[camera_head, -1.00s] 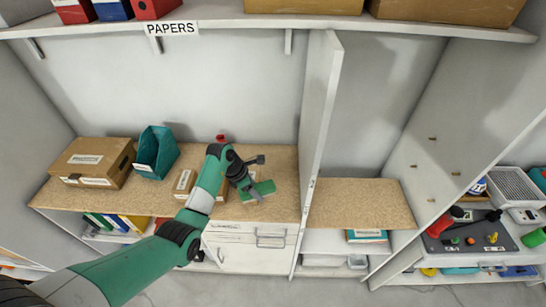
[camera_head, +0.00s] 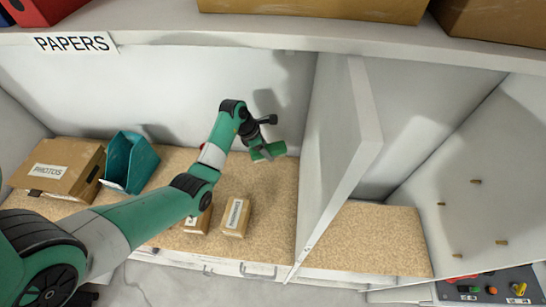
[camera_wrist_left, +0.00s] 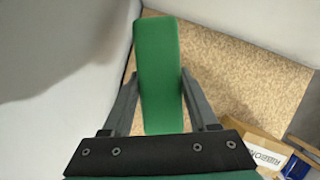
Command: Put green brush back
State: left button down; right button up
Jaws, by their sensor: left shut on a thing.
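The green brush (camera_head: 268,151) is held by my left gripper (camera_head: 262,140) above the back right part of the wooden shelf, close to the white divider. In the left wrist view the green brush (camera_wrist_left: 160,75) lies between the two fingers of my left gripper (camera_wrist_left: 158,95), which are shut on it. It shows as a plain green block there, and any bristles are hidden. My right gripper is not in view.
The wooden shelf (camera_head: 265,220) carries a PHOTOS box (camera_head: 62,165), a teal file holder (camera_head: 128,162) and small cardboard boxes (camera_head: 235,217). A white divider (camera_head: 340,150) stands to the right. Beyond it are an empty wooden shelf (camera_head: 370,240) and a wall with several pegs (camera_head: 475,181).

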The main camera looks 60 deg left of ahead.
pick_arm(q)
jog(key=shift+s+d+f, duration=0.1)
jog(key=shift+d, duration=0.05)
send_over(271, 171)
jog(key=s, duration=0.2)
notch_tip(271, 171, down, 5)
jog(key=shift+w+f, duration=0.15)
jog(key=shift+f, duration=0.05)
jog(key=shift+f+b, duration=0.7)
jog(key=shift+f, duration=1.6)
jog(key=shift+f, duration=0.1)
jog(key=shift+c, duration=0.9)
grip_release()
